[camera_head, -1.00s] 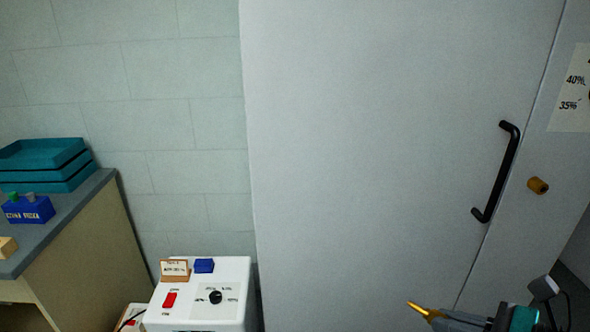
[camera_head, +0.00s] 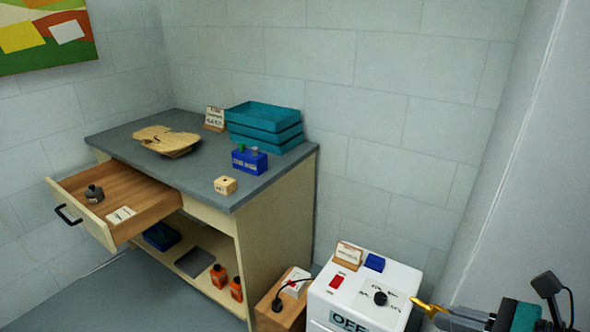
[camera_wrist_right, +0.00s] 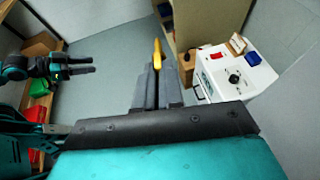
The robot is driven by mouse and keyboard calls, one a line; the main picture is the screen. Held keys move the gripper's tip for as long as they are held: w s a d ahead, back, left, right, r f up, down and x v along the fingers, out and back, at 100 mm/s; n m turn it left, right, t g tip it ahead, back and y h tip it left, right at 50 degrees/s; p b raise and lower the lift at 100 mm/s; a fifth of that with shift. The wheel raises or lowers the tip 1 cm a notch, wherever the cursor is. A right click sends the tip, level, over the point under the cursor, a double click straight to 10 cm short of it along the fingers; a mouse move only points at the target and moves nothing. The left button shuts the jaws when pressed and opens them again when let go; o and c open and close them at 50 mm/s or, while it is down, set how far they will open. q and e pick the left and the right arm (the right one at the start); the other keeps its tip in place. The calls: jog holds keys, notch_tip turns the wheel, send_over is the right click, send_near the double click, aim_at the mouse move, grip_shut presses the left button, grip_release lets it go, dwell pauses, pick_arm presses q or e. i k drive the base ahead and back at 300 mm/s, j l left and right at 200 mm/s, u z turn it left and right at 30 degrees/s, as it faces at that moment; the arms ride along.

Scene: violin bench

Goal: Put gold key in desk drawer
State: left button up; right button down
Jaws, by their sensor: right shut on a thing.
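The gold key (camera_head: 424,304) is held in my right gripper (camera_head: 440,313) at the lower right of the head view. In the right wrist view the key (camera_wrist_right: 157,52) points forward from the closed fingers (camera_wrist_right: 158,76). The desk drawer (camera_head: 146,190) is pulled open at the left of the head view, well apart from the key. A dark round weight-like item and a white card lie inside it. My left gripper (camera_wrist_right: 82,66) shows only in the right wrist view, at the left; its opening is unclear.
The desk (camera_head: 200,178) carries a wooden plate (camera_head: 166,139), teal trays (camera_head: 265,128), a blue box (camera_head: 249,160) and a small tan block (camera_head: 225,185). A white machine (camera_head: 365,290) stands between my right gripper and the desk. Grey floor lies before the desk.

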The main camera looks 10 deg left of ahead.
aim_at(109, 210)
jog(key=i+j+u, duration=0.15)
jog(key=j+u, duration=0.2)
jog(key=i+j+u, duration=0.15)
jog(key=j+u, duration=0.25)
jog(key=i+j+u, duration=0.5)
jog(key=i+j, duration=0.35)
jog(key=i, duration=0.15)
jog(key=i+j+u, duration=0.1)
jog(key=i+j, duration=0.55)
jog(key=i, duration=0.3)
jog(key=u, duration=0.05)
